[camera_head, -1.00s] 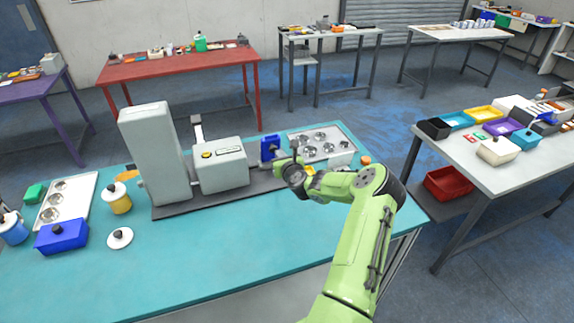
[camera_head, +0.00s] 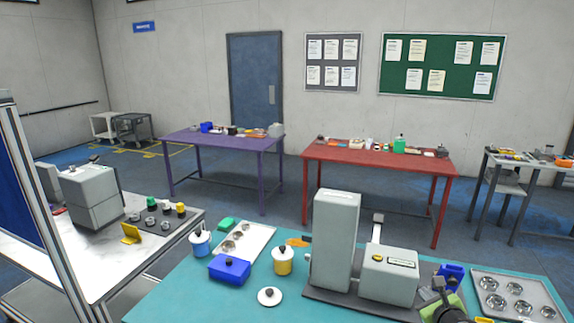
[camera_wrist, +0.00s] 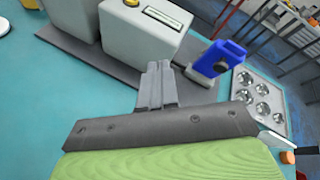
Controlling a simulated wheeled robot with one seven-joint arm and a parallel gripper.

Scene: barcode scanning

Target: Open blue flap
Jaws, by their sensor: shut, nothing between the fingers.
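The blue flap (camera_head: 453,274) stands at the right end of the grey machine (camera_head: 388,274) on the teal table. In the wrist view the flap (camera_wrist: 224,56) is a tilted blue piece with a dark knob, on a grey mount. My gripper (camera_wrist: 158,68) is shut and empty, its fingers together over the grey base plate, left of the flap and apart from it in that view. In the head view my gripper (camera_head: 438,287) is at the lower right, in front of the flap and partly hidden by the wrist.
A metal tray with round cups (camera_head: 505,298) lies right of the flap. A tall grey column (camera_head: 334,240) rises left of the machine. A blue box (camera_head: 229,268), a yellow canister (camera_head: 283,261) and a white lid (camera_head: 269,297) stand at the table's left.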

